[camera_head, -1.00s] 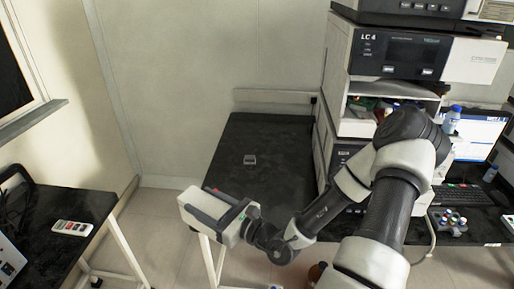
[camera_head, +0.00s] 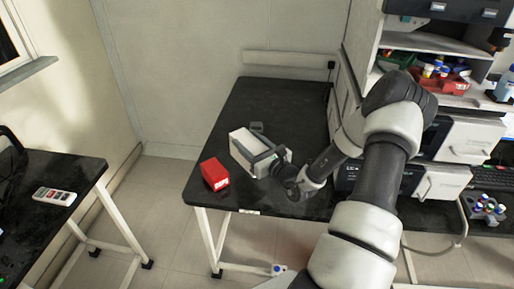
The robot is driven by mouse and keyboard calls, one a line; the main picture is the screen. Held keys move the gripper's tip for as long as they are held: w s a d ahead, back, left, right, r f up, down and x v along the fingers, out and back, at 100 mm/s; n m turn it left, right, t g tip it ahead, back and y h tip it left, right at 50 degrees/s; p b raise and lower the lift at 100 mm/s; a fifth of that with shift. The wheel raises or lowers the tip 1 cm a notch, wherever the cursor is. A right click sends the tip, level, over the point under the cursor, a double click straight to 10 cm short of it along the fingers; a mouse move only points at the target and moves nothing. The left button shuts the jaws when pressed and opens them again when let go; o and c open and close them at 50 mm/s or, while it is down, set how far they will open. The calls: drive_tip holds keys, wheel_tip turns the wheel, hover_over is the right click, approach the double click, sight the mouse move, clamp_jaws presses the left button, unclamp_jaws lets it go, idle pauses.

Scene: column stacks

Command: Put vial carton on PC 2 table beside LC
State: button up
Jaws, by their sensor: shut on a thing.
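The vial carton, a small red box (camera_head: 213,174), shows at the front left part of the black PC 2 table (camera_head: 270,100). My gripper (camera_head: 233,160), with a white body, is just right of the carton and shut on it. The fingertips are hidden behind the carton and the gripper body. I cannot tell whether the carton touches the tabletop or hangs a little above it. The LC stack (camera_head: 458,140) stands to the right, partly covered by my arm.
A small grey object (camera_head: 257,127) lies on the table behind my gripper. The table's back half is clear. A second black table (camera_head: 75,172) with a white button device (camera_head: 54,196) stands at the left. Open floor lies between the tables.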

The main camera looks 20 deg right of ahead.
drive_tip(key=shift+f+b, duration=0.45)
drive_tip(key=shift+f, duration=2.85)
drive_tip(key=shift+f, duration=0.15)
drive_tip(key=o, duration=1.4)
drive_tip(key=shift+o, duration=0.2)
drive_tip(key=s+d, duration=0.2)
drive_tip(key=s, duration=0.9)
drive_tip(key=shift+s, duration=0.4)
drive_tip(key=shift+d, duration=0.1)
